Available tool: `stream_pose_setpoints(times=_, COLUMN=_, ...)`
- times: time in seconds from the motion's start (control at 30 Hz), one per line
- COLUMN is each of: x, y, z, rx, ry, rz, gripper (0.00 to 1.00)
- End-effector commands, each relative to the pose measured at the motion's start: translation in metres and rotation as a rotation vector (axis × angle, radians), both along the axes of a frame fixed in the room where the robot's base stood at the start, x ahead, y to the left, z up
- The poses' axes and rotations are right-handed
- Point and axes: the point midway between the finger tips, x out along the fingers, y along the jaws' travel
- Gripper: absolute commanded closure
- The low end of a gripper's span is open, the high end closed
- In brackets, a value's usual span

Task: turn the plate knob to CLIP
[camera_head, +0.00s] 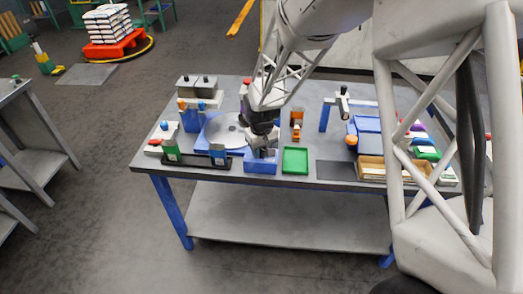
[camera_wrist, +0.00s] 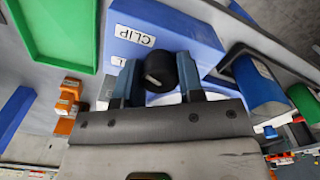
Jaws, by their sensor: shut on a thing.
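The plate knob (camera_wrist: 161,70) is a black round knob on a blue box (camera_wrist: 185,25), seen in the wrist view. My gripper (camera_wrist: 158,78) is shut on the knob, one finger on each side. A white CLIP label (camera_wrist: 134,36) shows upside down on the box, up and left of the knob. A second label (camera_wrist: 118,61) is mostly hidden by a finger. I cannot read which way the knob points. In the head view my gripper (camera_head: 264,152) is over the blue box (camera_head: 260,168), and the knob is hidden.
A green tray (camera_head: 295,167) stands just right of the box. An orange fixture (camera_head: 297,120) stands behind the tray. Wooden bins (camera_head: 371,172) are farther right.

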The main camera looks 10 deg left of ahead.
Motion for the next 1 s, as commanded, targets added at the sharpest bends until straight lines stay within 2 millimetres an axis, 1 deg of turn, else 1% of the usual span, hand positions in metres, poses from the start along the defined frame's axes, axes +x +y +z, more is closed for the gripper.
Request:
stream_pose_setpoints(times=0.1, x=0.0001, y=0.0001, z=0.0002, rx=0.0, ry=0.0, rz=-0.057, gripper=0.88)
stream_pose_setpoints(times=0.3, x=0.0001, y=0.0001, z=0.0001, rx=0.0, ry=0.0, rz=-0.111, gripper=0.88)
stream_pose_setpoints(times=0.73, x=0.0001, y=0.0001, z=0.0001, rx=0.0, ry=0.0, rz=-0.122, gripper=0.88)
stream_pose_setpoints(times=0.77, x=0.0001, y=0.0001, z=0.0001, rx=0.0, ry=0.0, rz=-0.122, gripper=0.61)
stream_pose_setpoints(times=0.8, x=0.0001, y=0.0001, z=0.0001, rx=0.0, ry=0.0, rz=-0.122, gripper=0.55)
stream_pose_setpoints(times=0.9, x=0.0001, y=0.0001, z=0.0001, rx=0.0, ry=0.0, rz=-0.122, gripper=0.4)
stream_pose_setpoints(times=1.0, x=0.0001, y=0.0001, z=0.0001, rx=0.0, ry=0.0, rz=-0.121, gripper=0.39)
